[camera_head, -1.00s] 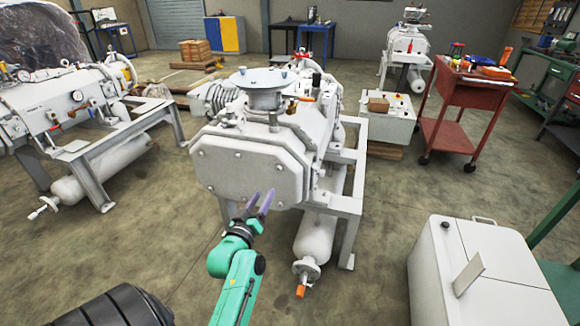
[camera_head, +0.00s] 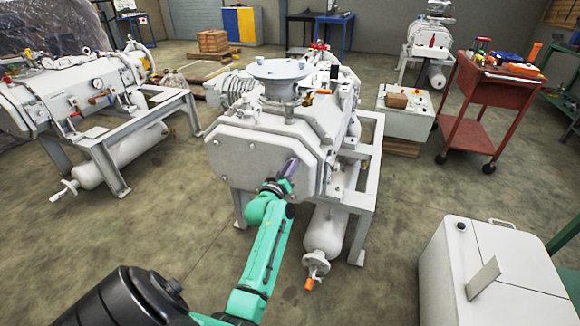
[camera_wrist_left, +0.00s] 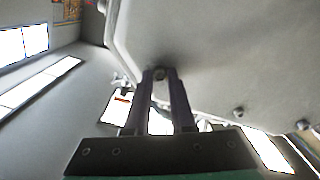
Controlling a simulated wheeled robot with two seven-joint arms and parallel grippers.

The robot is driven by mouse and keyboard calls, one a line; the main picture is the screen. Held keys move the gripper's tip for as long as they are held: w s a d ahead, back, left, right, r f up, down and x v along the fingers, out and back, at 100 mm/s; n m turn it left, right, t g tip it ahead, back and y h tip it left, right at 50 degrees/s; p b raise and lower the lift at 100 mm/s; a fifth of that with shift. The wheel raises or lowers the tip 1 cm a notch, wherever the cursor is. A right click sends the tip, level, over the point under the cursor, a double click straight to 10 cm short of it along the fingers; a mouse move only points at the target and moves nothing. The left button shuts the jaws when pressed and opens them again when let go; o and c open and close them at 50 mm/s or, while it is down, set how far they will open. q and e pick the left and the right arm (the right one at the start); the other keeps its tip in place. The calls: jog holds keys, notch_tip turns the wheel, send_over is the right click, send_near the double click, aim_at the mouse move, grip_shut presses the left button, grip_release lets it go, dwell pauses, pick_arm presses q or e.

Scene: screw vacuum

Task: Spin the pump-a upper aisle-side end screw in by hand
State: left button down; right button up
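The pump (camera_head: 262,140) in the middle of the head view has a grey end plate (camera_head: 235,170) with several screw heads. My left gripper (camera_head: 291,164) is at the right part of this plate, its fingertips close against it. In the left wrist view the dark fingers (camera_wrist_left: 160,75) stand parallel with a clear gap between them, pointing at the plate (camera_wrist_left: 215,55). Screw heads (camera_wrist_left: 239,112) show along the plate's edge. Whether a screw sits between the fingertips is hard to make out. My right gripper is not in view.
The pump's frame (camera_head: 350,190) and the white cylinder with a valve (camera_head: 322,232) lie right of my arm. A white cabinet (camera_head: 490,270) stands at the lower right, a red cart (camera_head: 490,95) behind it. A second pump (camera_head: 75,95) is at left.

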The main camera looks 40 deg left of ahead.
pick_arm(q)
jog(key=shift+m, duration=0.4)
jog(key=m, duration=1.2)
jog(key=m+b, duration=0.1)
jog(key=m, duration=0.6)
jog(key=shift+f, duration=0.25)
dwell(0.4)
jog(key=c, duration=0.9)
grip_release()
jog(key=shift+o, duration=0.7)
jog(key=shift+r, duration=0.15)
